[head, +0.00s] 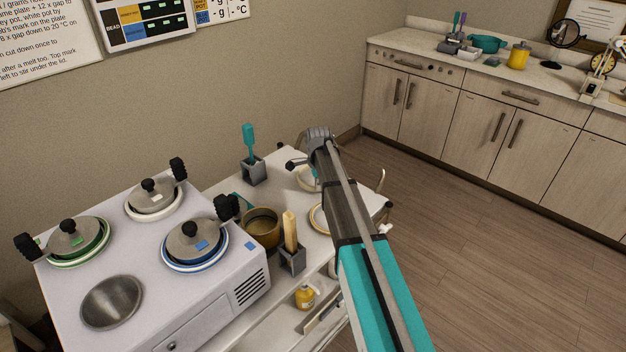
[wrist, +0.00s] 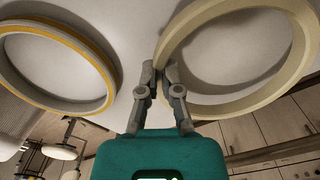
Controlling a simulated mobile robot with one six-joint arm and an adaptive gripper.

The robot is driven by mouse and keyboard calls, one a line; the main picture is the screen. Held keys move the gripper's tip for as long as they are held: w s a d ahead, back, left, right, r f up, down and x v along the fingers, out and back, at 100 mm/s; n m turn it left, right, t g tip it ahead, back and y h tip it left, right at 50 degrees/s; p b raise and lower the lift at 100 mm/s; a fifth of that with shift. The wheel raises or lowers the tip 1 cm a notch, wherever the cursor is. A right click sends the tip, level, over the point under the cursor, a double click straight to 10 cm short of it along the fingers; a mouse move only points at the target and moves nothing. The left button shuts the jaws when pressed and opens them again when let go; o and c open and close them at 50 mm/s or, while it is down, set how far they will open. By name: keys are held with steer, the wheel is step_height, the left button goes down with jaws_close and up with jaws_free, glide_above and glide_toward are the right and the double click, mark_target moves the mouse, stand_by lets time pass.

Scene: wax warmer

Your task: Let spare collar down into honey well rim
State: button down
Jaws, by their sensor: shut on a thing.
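In the wrist view my gripper (wrist: 160,72) is shut on the near wall of a plain cream ring (wrist: 300,50), which looks like the spare collar. The ring extends right from the fingers, over a pale surface with shadow inside it; its exact height cannot be told. In the head view this ring (head: 306,180) shows partly behind my arm, over the cart top, and my fingertips are hidden. A second ring, white with a yellow band (wrist: 62,48), lies left of the fingers, apart from them. On the warmer, a bare metal well (head: 112,302) at front left may be the honey well.
The warmer's other wells carry lidded pots with green (head: 78,240), white (head: 153,198) and blue (head: 196,246) rims. A brown pot (head: 262,228), a holder with a wax stick (head: 291,245) and a teal spatula holder (head: 252,170) stand between warmer and arm.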

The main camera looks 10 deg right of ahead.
steer(key=shift+r+p, duration=2.1)
steer(key=shift+r, duration=0.15)
steer(key=shift+r, duration=0.1)
steer(key=s+a+r+p, duration=0.1)
steer(key=s+r+p, duration=0.1)
steer(key=r+p, duration=0.7)
steer(key=s+a+r+m+p, duration=0.1)
steer(key=s+a+r+p, duration=0.1)
steer(key=r+p, duration=0.8)
steer(key=shift+s+r+p, duration=0.2)
steer(key=shift+s+p, duration=0.1)
steer(key=shift+s, duration=0.25)
steer(key=shift+d, duration=0.1)
